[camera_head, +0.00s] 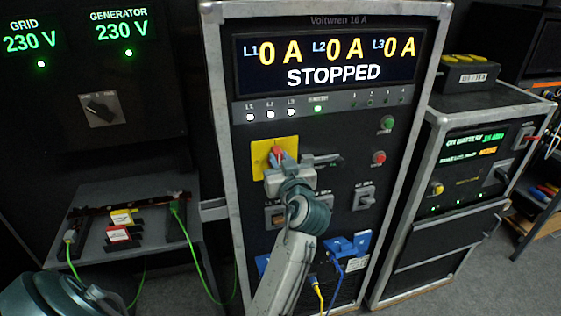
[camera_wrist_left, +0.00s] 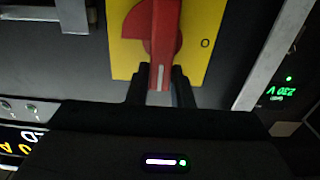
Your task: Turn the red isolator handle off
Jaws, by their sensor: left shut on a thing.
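The red isolator handle (camera_head: 277,152) sits on a square yellow plate (camera_head: 259,162) on the front of the tall cabinet. In the head view my left gripper (camera_head: 281,164) covers much of it. In the left wrist view the red handle (camera_wrist_left: 165,40) stands upright in the picture, its white line at the lower end. An "O" shows on the yellow plate (camera_wrist_left: 207,62), to the handle's right. My left gripper's dark fingers (camera_wrist_left: 162,88) are on either side of the handle's lower end, shut on it. My right gripper is not in view.
The cabinet's display (camera_head: 325,62) reads 0 A on three lines and STOPPED. A low table (camera_head: 90,250) with tags and green cables stands left; another cabinet (camera_head: 440,250) stands right.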

